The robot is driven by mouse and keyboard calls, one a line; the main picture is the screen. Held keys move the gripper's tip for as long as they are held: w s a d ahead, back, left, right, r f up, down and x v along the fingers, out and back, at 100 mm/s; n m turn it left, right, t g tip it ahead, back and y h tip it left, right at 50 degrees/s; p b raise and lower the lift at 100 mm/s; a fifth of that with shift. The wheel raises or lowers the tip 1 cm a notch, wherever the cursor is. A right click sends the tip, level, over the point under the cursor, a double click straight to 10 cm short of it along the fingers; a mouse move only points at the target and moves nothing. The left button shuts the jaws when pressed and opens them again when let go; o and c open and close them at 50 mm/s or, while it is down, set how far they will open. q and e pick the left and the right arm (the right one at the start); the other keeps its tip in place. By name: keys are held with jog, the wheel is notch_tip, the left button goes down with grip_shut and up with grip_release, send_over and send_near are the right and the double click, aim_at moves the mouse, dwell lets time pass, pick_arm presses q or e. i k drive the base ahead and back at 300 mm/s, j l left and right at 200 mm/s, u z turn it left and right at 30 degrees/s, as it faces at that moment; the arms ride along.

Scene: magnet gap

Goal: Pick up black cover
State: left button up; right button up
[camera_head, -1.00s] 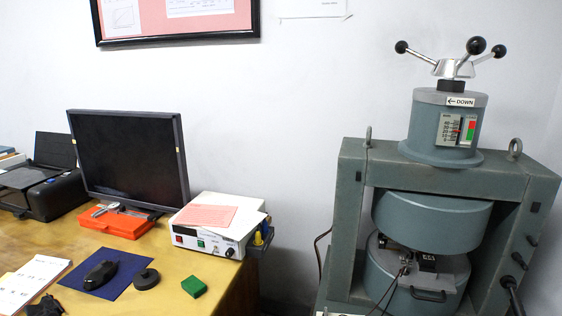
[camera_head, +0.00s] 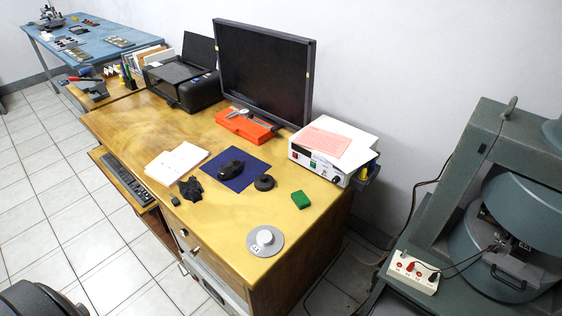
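A small round black disc (camera_head: 264,182) lies flat on the wooden desk (camera_head: 206,222), just right of the blue mat (camera_head: 252,178). It looks like a cap or cover with a small mark at its centre. A crumpled black item (camera_head: 191,188) lies left of the mat. I cannot tell for sure which of these is the black cover. Neither of my grippers shows in the head view.
A black mouse (camera_head: 231,168) is on the mat. A green block (camera_head: 300,199) and a grey disc with a white knob (camera_head: 265,240) are near the desk's right front. A white instrument box (camera_head: 324,170) and monitor (camera_head: 262,70) stand behind. The magnet (camera_head: 510,222) stands right.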

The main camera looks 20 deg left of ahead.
aim_at(263, 183)
jog(key=i+j+u, duration=0.15)
jog(key=u, duration=0.2)
jog(key=i+u, duration=0.4)
jog(key=k+j, duration=0.1)
